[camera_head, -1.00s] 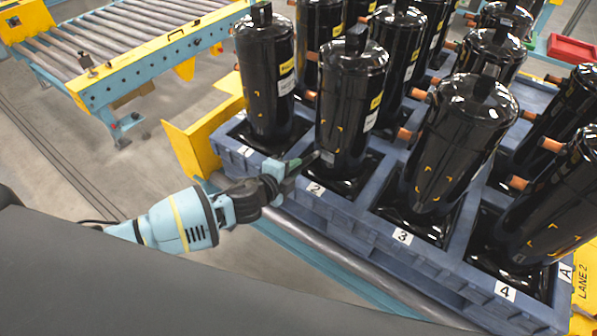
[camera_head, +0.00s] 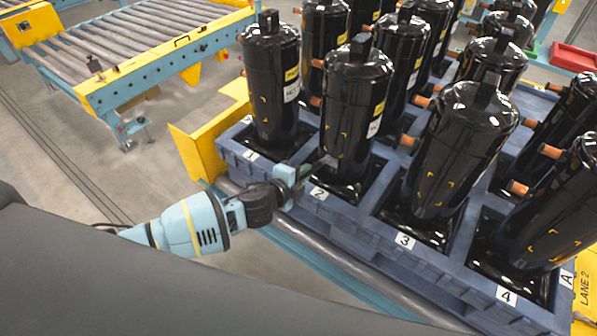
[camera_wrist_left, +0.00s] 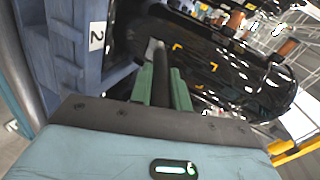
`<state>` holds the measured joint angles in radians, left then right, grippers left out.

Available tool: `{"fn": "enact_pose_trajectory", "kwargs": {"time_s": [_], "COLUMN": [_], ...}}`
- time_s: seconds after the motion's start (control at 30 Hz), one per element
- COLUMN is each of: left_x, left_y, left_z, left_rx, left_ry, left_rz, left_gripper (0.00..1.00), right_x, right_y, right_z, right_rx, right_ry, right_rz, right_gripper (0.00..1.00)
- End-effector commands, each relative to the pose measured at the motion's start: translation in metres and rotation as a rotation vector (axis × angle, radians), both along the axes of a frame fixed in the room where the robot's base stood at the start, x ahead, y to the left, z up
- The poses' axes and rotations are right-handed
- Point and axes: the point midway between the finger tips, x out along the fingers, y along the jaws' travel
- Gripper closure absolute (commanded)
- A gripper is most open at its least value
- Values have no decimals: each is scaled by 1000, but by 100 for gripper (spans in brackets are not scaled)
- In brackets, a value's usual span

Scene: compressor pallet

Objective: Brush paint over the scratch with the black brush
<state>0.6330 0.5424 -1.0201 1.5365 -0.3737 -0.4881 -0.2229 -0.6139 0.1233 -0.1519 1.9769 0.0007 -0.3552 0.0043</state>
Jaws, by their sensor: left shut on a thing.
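The black brush (camera_wrist_left: 161,78) is in my left gripper, between its green fingers, with its pale tip pointing towards the compressor at slot 2. My left gripper (camera_head: 303,174) is shut on it, low in front of that black compressor (camera_head: 352,100). The same gripper shows in the left wrist view (camera_wrist_left: 161,88). Yellow corner marks frame a patch on the compressor's lower side; they also show in the left wrist view (camera_wrist_left: 213,67). I cannot make out the scratch inside them. The brush tip is close to the compressor, left of the marks; contact is unclear. My right gripper is not in view.
Several other black compressors with copper stubs stand close together on the blue pallet (camera_head: 375,245), which has numbered slots. A roller conveyor (camera_head: 130,40) stands at the back left. A red bin (camera_head: 574,57) lies at the far right. Floor is clear left of the pallet.

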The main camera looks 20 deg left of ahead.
Motion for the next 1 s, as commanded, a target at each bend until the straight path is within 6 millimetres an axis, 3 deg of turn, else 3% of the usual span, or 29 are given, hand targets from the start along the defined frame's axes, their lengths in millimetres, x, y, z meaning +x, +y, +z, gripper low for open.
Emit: {"fn": "enact_pose_trajectory", "kwargs": {"time_s": [0.13, 0.47, 0.8, 1.0], "left_x": [-3, -5, -14, -16], "left_y": [-14, -19, -41, -44], "left_z": [2, 4, 4, 3], "left_rx": [-6, -7, -9, -3], "left_ry": [-3, -6, -7, -5], "left_rz": [-4, -6, -7, -4], "left_gripper": [100, 100, 100, 100], "right_x": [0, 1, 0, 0], "right_y": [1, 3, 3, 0], "right_z": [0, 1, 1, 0], "right_rx": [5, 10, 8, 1], "right_ry": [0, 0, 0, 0], "right_rz": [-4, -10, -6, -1], "right_gripper": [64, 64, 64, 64]}}
